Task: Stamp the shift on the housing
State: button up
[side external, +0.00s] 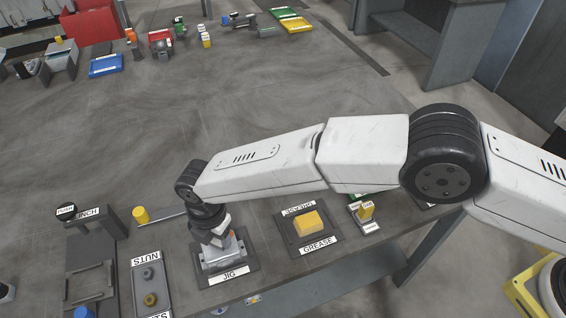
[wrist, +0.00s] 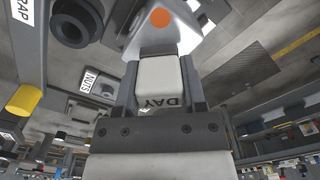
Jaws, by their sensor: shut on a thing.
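The housing (side external: 221,252) is a light metal casting sitting in the dark jig plate labelled JIG (side external: 250,268) at the near edge of the bench. My gripper (side external: 212,226) points down just above the housing. In the wrist view my gripper (wrist: 158,92) is shut on a white stamp block (wrist: 158,80) marked DAY. A light grey part with an orange round spot (wrist: 160,18) shows just beyond the block and looks like the housing. I cannot tell whether the stamp touches it; the stamp's far face is hidden.
Left of the jig are a tray labelled NUTS (side external: 133,280) with nuts, a punch station (side external: 92,262) and a yellow knob (side external: 140,214). Right of it are a yellow block (side external: 307,222) on the grease pad (side external: 285,239) and a small labelled stand (side external: 370,227).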

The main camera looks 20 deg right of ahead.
jog(key=shift+f, duration=0.5)
dwell(1.0)
jog(key=shift+r, duration=0.1)
jog(key=shift+r, duration=3.45)
jog(key=w+d+r+m, duration=0.1)
jog(key=w+d+m, duration=0.25)
jog(key=d, duration=0.45)
jog(key=w+d+r+m, duration=0.1)
jog(key=w+d+m, duration=0.1)
jog(key=d+m, duration=0.45)
jog(key=w+d+r+m, duration=0.1)
jog(key=w+d+m, duration=0.15)
jog(key=d, duration=0.65)
jog(key=s+d+m, duration=0.4)
jog(key=d+m, duration=0.3)
jog(key=d, duration=0.4)
jog(key=s+d+r+m, duration=0.1)
jog(key=s+d+m, duration=0.2)
jog(key=d+m, duration=0.4)
jog(key=d, duration=0.5)
jog(key=shift+s+d+r, duration=0.3)
jog(key=shift+s, duration=0.1)
